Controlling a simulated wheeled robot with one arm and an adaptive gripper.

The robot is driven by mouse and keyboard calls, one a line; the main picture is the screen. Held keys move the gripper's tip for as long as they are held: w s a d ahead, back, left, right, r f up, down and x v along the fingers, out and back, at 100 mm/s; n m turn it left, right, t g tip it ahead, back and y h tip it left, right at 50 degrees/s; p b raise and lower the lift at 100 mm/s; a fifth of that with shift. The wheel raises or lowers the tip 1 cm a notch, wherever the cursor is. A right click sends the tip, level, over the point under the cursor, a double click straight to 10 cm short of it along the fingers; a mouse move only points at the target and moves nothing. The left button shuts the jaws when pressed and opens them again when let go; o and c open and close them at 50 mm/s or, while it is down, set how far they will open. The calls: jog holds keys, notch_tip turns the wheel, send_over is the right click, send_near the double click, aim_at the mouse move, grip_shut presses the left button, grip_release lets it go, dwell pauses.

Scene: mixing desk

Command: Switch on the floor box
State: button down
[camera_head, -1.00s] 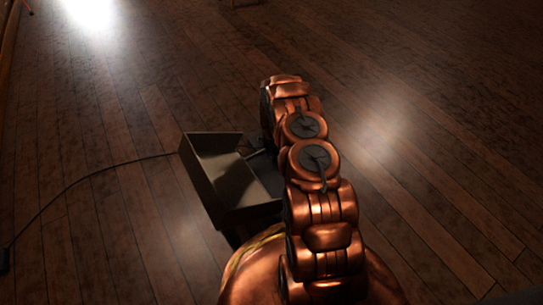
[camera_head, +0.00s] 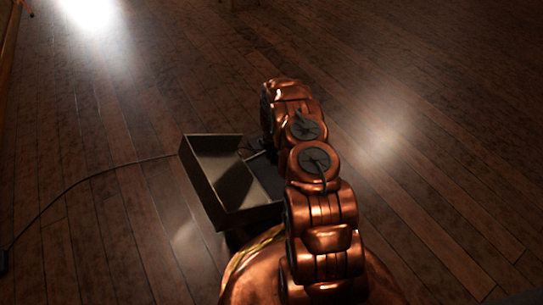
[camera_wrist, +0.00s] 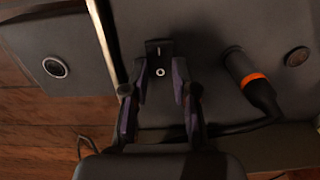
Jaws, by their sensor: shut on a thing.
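The floor box (camera_head: 232,185) stands on the wooden floor in the head view, like a shallow dark tray with raised walls, partly hidden behind my arm. In the wrist view its dark panel (camera_wrist: 215,42) fills the upper middle and right. A small black switch (camera_wrist: 159,48) with a white ring mark sits on this panel. My gripper (camera_wrist: 162,70) is at the switch, one finger on each side, shut on it. The fingers hide part of the switch's sides, so its tilt is hard to tell.
A black plug (camera_wrist: 252,82) with an orange band sits right of my gripper, its cable curving below. A round fitting (camera_wrist: 297,57) is at far right. A grey plate with a round socket (camera_wrist: 55,67) lies left, past a bright metal edge. A cable (camera_head: 95,177) runs left across open floor.

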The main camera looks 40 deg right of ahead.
jog(key=shift+d+r+y+p, duration=0.2)
jog(key=shift+y+p, duration=0.1)
jog(key=shift+p, duration=0.25)
jog(key=shift+s+d+f+y+p, duration=0.15)
jog(key=shift+y+p, duration=0.9)
jog(key=shift+y, duration=0.05)
jog(key=c, duration=0.9)
grip_release()
jog(key=v, duration=1.2)
jog(key=shift+d, duration=0.1)
